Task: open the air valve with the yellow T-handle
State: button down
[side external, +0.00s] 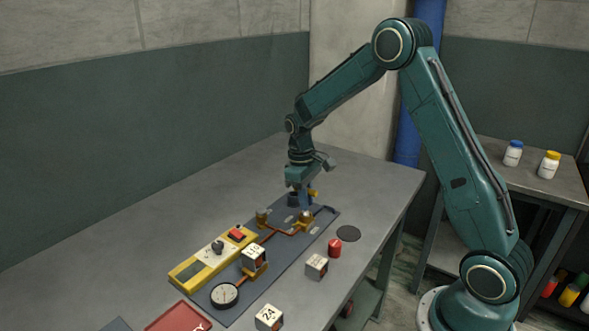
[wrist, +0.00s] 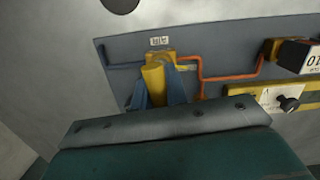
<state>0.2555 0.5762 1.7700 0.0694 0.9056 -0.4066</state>
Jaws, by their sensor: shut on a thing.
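The yellow T-handle (wrist: 153,80) shows in the wrist view as a thick yellow bar between the two blue fingers of my gripper (wrist: 160,92). My gripper is shut on it.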

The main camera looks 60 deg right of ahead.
jog(key=shift+n, duration=1.3)
jog(key=shift+m, duration=0.7)
jog(key=shift+r, duration=0.2)
jog(key=shift+r, duration=2.05)
